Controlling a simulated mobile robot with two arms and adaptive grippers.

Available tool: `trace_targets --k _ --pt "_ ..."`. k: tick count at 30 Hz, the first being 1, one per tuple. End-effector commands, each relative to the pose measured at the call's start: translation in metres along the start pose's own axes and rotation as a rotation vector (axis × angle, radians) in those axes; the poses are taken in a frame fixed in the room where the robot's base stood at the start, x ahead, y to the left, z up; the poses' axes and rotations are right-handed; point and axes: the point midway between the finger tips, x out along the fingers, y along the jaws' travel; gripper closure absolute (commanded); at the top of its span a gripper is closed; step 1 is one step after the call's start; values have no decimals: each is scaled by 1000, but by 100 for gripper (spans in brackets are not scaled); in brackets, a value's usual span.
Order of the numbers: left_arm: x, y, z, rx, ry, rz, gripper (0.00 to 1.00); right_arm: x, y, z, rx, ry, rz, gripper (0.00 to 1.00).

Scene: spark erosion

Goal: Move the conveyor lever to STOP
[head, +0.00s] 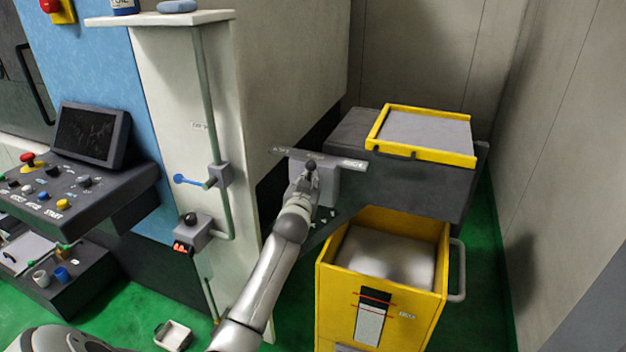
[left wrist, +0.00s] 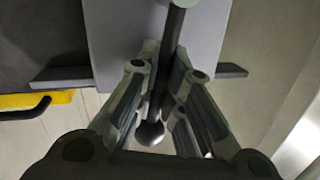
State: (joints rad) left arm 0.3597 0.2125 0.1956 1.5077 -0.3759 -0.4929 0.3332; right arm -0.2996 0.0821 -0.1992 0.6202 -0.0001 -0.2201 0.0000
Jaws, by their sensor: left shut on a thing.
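The conveyor lever has a dark rod (left wrist: 173,45) with a round knob (left wrist: 150,133) at its end, seen in the left wrist view. In the head view, its dark knob (head: 310,164) shows at my gripper, in front of a grey box and a pale label plate (head: 345,163). My left gripper (head: 304,177) is shut on the lever, with its fingers (left wrist: 165,90) on both sides of the rod. The plate's lettering is too small to read, so I cannot tell the lever's marked position. My right gripper is not in view.
A dark conveyor housing with a yellow-framed lid (head: 474,158) is at the right. Below it stands a yellow bin (head: 330,295) with a grey load. The white machine cabinet (head: 160,110), with a pipe and blue-handled valve (head: 190,180), is left of my arm. A small tray (head: 172,335) lies on the green floor.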

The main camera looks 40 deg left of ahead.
Motion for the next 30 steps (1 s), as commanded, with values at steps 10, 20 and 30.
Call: trace_targets --k 10,20,30 --pt "2 -8 0 -130 -27 18 100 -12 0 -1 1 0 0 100" --pt "2 -10 2 -148 -31 20 100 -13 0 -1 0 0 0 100" --pt "2 -10 1 -147 -31 20 69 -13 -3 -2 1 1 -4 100"
